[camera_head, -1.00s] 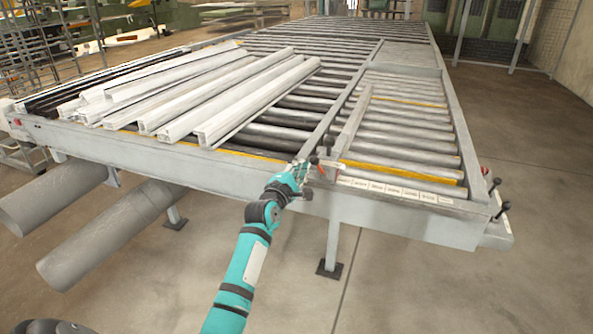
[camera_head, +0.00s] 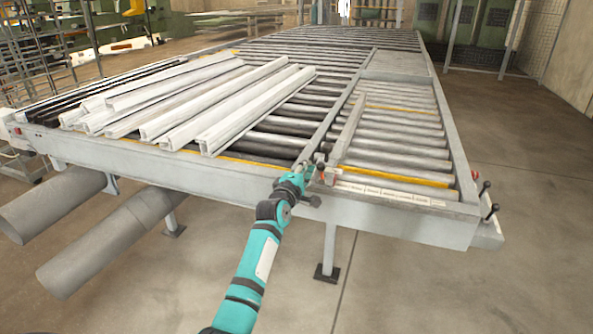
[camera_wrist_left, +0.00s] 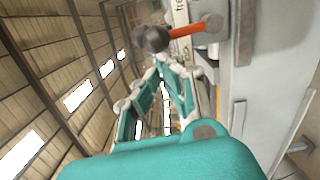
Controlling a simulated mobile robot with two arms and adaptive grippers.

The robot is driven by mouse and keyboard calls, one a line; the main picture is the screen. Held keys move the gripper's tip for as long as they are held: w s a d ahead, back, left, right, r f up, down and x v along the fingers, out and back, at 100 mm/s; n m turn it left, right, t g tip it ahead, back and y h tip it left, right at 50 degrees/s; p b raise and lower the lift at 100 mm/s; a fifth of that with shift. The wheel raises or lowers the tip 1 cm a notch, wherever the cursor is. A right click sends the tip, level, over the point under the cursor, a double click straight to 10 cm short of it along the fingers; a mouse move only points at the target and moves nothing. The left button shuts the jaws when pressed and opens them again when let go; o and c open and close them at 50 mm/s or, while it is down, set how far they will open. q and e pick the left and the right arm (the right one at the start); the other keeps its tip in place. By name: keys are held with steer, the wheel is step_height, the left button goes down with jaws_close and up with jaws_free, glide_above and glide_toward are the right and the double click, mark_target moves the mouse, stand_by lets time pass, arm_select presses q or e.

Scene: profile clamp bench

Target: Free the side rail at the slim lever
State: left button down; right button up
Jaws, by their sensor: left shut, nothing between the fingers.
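My left gripper (camera_head: 305,168) is at the front edge of the roller table, shut and empty, beside the levers there. A dark-knobbed lever (camera_head: 326,148) stands up just right of its fingertips. In the left wrist view, a lever with a dark round knob and an orange-red shaft (camera_wrist_left: 187,30) lies just beyond the fingertips (camera_wrist_left: 160,65); I cannot tell whether they touch. A narrow rail (camera_head: 350,128) runs back over the rollers from this lever group. Which lever is the slim one is unclear. My right gripper is not in view.
The roller table (camera_head: 400,215) fills the middle. Pale profiles (camera_head: 215,110) lie on its left part. Two more dark-knobbed levers (camera_head: 489,195) stand at its right front corner. Large grey pipes (camera_head: 110,240) lie below on the left. The floor at right is clear.

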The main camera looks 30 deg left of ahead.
arm_select(q)
steer(key=m, duration=0.1)
steer(key=d+m+p, duration=0.1)
steer(key=d+m, duration=0.1)
steer(key=shift+w+r+p, duration=0.3)
steer(key=shift+r+p, duration=0.05)
steer(key=shift+p, duration=0.05)
steer(key=shift+d+m, duration=0.1)
steer(key=shift+m, duration=0.2)
